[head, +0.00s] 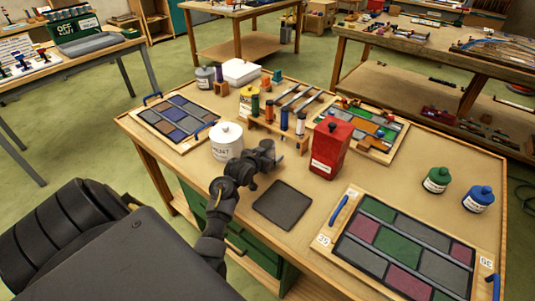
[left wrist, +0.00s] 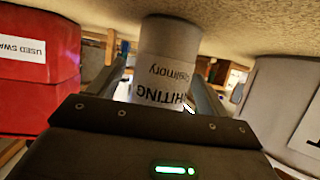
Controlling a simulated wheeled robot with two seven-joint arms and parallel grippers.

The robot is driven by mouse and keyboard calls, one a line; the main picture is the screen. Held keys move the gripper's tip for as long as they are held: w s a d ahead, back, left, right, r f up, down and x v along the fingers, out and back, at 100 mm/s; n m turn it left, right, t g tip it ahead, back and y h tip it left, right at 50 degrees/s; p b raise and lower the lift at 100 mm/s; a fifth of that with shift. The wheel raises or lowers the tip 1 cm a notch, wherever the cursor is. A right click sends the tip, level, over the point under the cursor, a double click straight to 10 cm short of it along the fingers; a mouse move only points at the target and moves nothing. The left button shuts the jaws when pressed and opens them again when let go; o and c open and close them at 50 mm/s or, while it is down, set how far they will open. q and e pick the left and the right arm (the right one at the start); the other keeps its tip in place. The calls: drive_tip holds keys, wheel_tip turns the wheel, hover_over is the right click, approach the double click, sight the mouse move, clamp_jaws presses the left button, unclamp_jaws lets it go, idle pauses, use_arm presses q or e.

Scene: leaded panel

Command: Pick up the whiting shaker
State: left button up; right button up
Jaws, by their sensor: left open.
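The whiting shaker (left wrist: 165,42) is a pale cylinder with a "WHITING" label, upside down in the left wrist view. My left gripper (left wrist: 158,68) is open, with one finger on each side of the shaker; I cannot tell whether either finger touches it. In the head view my left gripper (head: 266,153) is over the bench between the white lidded pot and the red can, and it hides most or all of the shaker there. My right gripper is not in view.
The red can (head: 329,148), labelled "USED SWA…" in the left wrist view (left wrist: 38,62), stands close on one side. The white pot (head: 226,143) stands close on the other. A dark square pad (head: 282,205) lies in front. Glass panels (head: 405,245) and a tool rack (head: 275,128) surround this spot.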

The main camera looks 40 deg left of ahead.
use_arm(q)
drive_tip(key=shift+c, duration=0.6)
drive_tip(key=c, duration=1.1)
drive_tip(key=shift+r, duration=0.1)
drive_tip(key=shift+r+b, duration=0.3)
drive_tip(key=shift+r, duration=0.25)
drive_tip(key=s+d+r+p, duration=0.1)
drive_tip(key=s+r+p, duration=0.2)
drive_tip(key=s+r, duration=1)
drive_tip(key=w+d+r+b, duration=0.1)
drive_tip(key=w+d+r, duration=0.1)
drive_tip(key=d+r, duration=0.2)
drive_tip(key=w+d+r+m+h+b, duration=0.1)
drive_tip(key=w+d+r, duration=0.2)
drive_tip(key=d, duration=0.8)
drive_tip(key=w+d+r+m+h+b, duration=0.1)
drive_tip(key=w+d+r, duration=0.2)
drive_tip(key=d+r, duration=0.2)
drive_tip(key=d, duration=0.2)
drive_tip(key=shift+w+d+r+b, duration=0.25)
drive_tip(key=shift+d+r+b, duration=0.1)
drive_tip(key=shift+d+b, duration=0.05)
